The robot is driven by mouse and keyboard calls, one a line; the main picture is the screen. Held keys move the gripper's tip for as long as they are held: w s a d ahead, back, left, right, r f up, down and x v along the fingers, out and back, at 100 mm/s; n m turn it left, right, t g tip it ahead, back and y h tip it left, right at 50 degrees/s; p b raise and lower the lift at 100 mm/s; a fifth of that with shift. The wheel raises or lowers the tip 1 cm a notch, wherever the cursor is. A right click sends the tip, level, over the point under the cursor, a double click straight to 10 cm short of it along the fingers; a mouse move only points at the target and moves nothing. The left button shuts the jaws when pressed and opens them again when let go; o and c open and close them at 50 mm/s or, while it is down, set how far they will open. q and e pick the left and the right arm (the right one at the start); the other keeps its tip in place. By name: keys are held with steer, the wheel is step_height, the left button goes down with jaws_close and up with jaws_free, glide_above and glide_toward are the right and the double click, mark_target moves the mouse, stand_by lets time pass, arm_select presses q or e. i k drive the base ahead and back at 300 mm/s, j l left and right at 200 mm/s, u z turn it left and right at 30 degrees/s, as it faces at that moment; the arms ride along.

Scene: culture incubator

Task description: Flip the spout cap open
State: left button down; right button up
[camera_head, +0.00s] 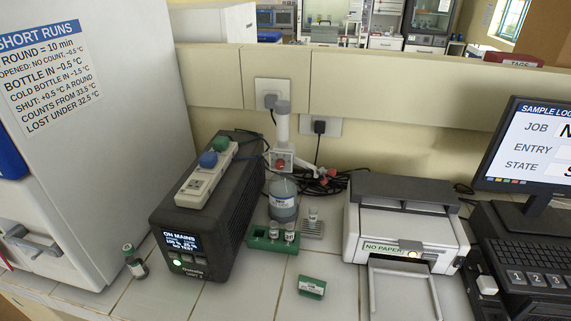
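A clear bottle (284,208) with a label stands upright at the back of the counter, between the dark power unit and the printer. A white upright dispenser-like head (282,128) rises above it, with a pale block at its lower end. A small red part (281,163) on the front of that block may be the spout cap. It is too small to tell whether it is open or shut. Neither of my grippers is in view.
A green rack (262,243) with small vials stands before the bottle. A dark power unit (222,228) stands left, a printer (405,215) right. A green box (311,287) and a capped vial (133,261) are on the counter. Cables lie behind the bottle.

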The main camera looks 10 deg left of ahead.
mark_target(332, 172)
steer(key=k+l+z, duration=0.1)
steer(key=l+z, duration=0.2)
steer(key=l, duration=0.75)
steer(key=l+z, duration=0.3)
steer(key=l, duration=0.7)
